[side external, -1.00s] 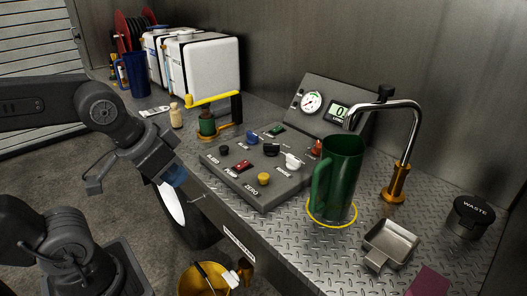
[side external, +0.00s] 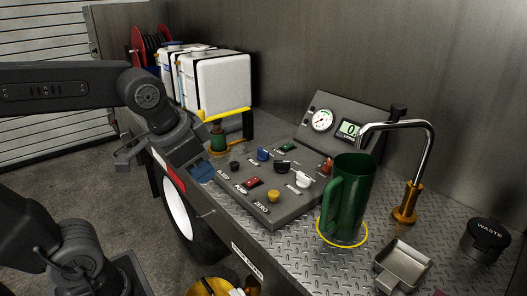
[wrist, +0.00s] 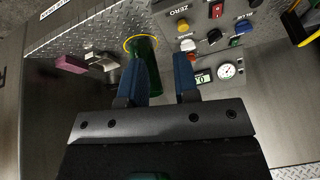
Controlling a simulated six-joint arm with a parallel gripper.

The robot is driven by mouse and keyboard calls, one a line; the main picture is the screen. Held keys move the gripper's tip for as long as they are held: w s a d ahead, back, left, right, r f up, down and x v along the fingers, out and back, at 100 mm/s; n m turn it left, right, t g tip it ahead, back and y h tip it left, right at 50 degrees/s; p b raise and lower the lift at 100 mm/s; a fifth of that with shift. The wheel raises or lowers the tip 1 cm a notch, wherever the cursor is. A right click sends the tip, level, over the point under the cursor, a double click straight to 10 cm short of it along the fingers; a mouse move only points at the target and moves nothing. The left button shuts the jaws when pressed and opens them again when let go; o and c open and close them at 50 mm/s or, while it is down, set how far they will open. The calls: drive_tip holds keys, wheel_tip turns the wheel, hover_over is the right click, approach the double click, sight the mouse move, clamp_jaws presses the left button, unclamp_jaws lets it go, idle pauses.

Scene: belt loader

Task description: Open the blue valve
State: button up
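The blue valve knob (side external: 263,154) is on the upper left part of the sloped grey control panel (side external: 285,213), and it also shows in the wrist view (wrist: 244,27) near the "BLUE" label. I cannot tell its setting. My gripper (side external: 203,171) is at the panel's left end, apart from the blue knob. In the wrist view its two blue fingers (wrist: 162,78) are spread with nothing between them.
Other knobs crowd the panel: black, white, red, green and yellow (side external: 273,196). A green jug (side external: 349,195) stands in a yellow ring under the spout (side external: 432,150). A yellow-handled fitting (side external: 225,115) rises behind the panel's left end. A metal tray (side external: 403,262) is at right.

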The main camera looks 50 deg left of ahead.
drive_tip(key=shift+o, duration=1)
drive_tip(key=w+a+r+m, duration=0.1)
drive_tip(key=w+r+m, duration=0.1)
drive_tip(key=w, duration=0.3)
drive_tip(key=w+a+r+m+g+y, duration=0.1)
drive_tip(key=w+a+r+m, duration=0.1)
drive_tip(key=w, duration=0.3)
drive_tip(key=shift+w+a+m, duration=0.25)
drive_tip(key=shift+w+m, duration=0.05)
drive_tip(key=shift+w, duration=0.05)
drive_tip(key=m+g+y, duration=0.3)
drive_tip(key=m+g, duration=0.1)
drive_tip(key=m, duration=0.7)
hover_over(264, 150)
drive_tip(key=d, duration=0.5)
wheel_tip(264, 150, down, 10)
drive_tip(key=x, duration=1.2)
drive_tip(key=shift+s+a+f, duration=0.15)
drive_tip(key=shift+f, duration=0.25)
drive_tip(key=shift+c, duration=0.2)
clamp_jaws()
